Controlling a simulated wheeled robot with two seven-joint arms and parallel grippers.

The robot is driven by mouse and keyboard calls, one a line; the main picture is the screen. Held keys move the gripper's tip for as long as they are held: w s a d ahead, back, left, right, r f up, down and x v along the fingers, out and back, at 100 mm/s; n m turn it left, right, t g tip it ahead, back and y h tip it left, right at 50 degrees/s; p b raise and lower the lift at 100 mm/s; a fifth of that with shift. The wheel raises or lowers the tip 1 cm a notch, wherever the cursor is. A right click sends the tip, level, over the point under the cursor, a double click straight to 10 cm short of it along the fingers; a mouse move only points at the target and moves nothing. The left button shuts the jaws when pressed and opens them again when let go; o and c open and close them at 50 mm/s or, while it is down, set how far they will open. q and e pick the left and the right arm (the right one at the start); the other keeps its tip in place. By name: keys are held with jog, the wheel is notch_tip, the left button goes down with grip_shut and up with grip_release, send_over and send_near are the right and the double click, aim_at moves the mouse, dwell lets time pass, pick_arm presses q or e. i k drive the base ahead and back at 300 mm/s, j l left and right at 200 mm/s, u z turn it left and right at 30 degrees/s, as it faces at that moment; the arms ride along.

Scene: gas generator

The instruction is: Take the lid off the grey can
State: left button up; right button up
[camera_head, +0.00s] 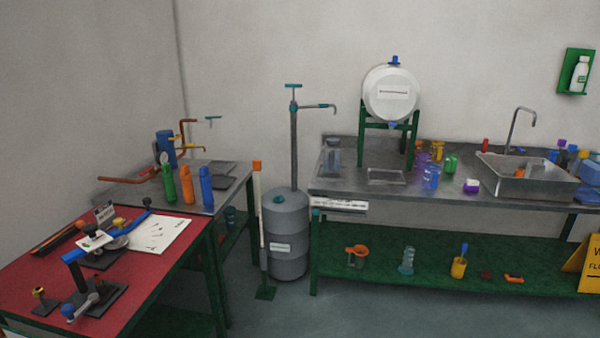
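A large grey ribbed drum (288,248) stands upright on the floor in the gap between the two metal-topped tables. A tall pump pipe (294,140) with a teal handle and a side spout rises from its top. A smaller grey see-through container (332,157) stands at the left end of the long steel bench. I cannot tell for sure which of these is the grey can, and no separate lid can be made out on either. Neither of my grippers shows in this view.
A steel bench (450,200) carries a white tank (390,93), coloured beakers and a sink (528,178). A red-topped table (140,268) holds tools at left. An orange-topped post (258,210) stands before the drum. The floor (380,315) in front is clear.

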aim_at(332, 152)
jog(key=i+z, duration=0.1)
jog(key=i, duration=0.5)
jog(key=i+j+z, duration=0.1)
jog(key=i, duration=0.5)
jog(key=i+j+z, duration=0.1)
jog(key=i, duration=0.5)
jog(key=j, duration=0.1)
